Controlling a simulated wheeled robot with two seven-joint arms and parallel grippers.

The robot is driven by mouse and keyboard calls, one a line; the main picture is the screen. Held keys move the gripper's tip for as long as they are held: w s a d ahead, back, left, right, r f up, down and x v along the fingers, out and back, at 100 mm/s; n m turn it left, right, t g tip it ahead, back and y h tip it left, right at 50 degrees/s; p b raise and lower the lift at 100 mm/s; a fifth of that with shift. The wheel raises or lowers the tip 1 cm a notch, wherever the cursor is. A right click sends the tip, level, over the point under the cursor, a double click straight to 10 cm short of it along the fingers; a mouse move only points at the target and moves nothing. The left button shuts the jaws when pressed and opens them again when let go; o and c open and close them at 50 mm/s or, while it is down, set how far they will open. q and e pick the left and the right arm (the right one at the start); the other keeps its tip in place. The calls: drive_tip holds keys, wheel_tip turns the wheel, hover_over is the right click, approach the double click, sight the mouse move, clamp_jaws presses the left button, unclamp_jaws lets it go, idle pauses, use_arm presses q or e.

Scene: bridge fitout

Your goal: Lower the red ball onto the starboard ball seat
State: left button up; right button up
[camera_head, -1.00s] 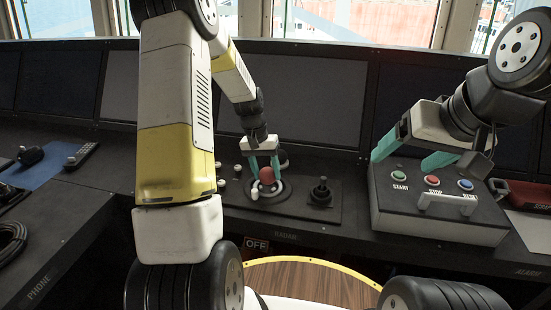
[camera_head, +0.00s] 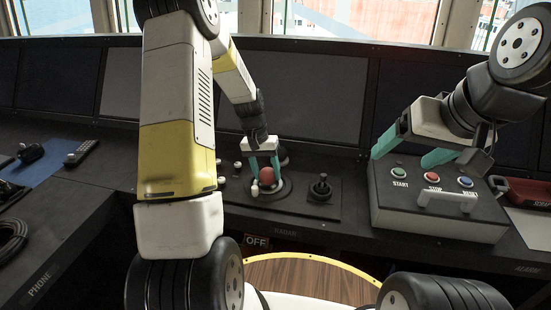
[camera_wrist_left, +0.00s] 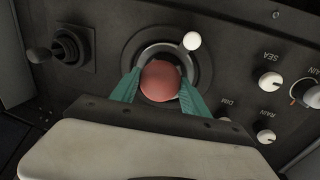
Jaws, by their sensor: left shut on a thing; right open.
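The red ball (camera_head: 267,175) is between the teal fingers of my left gripper (camera_head: 265,172), which is shut on it. In the left wrist view the ball (camera_wrist_left: 160,80) is over the round ball seat (camera_wrist_left: 206,62), a dark ring on the console. The ring also shows in the head view (camera_head: 284,188). I cannot tell whether the ball touches the seat. A small white knob (camera_wrist_left: 192,41) stands at the seat's rim, beside the ball. My right gripper (camera_head: 408,157) is open and empty over the back of the grey button box.
A black joystick (camera_head: 320,188) stands right of the seat. The button box (camera_head: 440,215) with START, STOP and RESET buttons has a white handle. Several white knobs (camera_wrist_left: 268,80) lie to the seat's other side. Dark screens (camera_head: 310,90) rise behind.

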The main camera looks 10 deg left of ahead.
use_arm(q)
drive_tip(key=shift+f, duration=0.1)
idle(0.3)
drive_tip(key=o, duration=1.6)
drive_tip(key=shift+c, duration=0.2)
drive_tip(key=shift+a+r, duration=0.25)
drive_tip(key=shift+r, duration=1.05)
drive_tip(key=shift+a+r, duration=0.25)
drive_tip(key=shift+r, duration=1)
drive_tip(key=shift+a+r, duration=0.25)
drive_tip(key=shift+r, duration=1.05)
drive_tip(key=s+d+r+t, duration=0.1)
drive_tip(key=s+r+t, duration=0.1)
drive_tip(key=s+r, duration=0.45)
drive_tip(key=s+d+r+t, duration=0.1)
drive_tip(key=s+r, duration=0.2)
drive_tip(key=r, duration=0.6)
drive_tip(key=s+d+r+t, duration=0.1)
drive_tip(key=s+r, duration=0.1)
drive_tip(key=s, duration=0.5)
drive_tip(key=s+d+r+t, duration=0.1)
drive_tip(key=s+r+t, duration=0.1)
drive_tip(key=s, duration=0.5)
drive_tip(key=shift+v, duration=0.85)
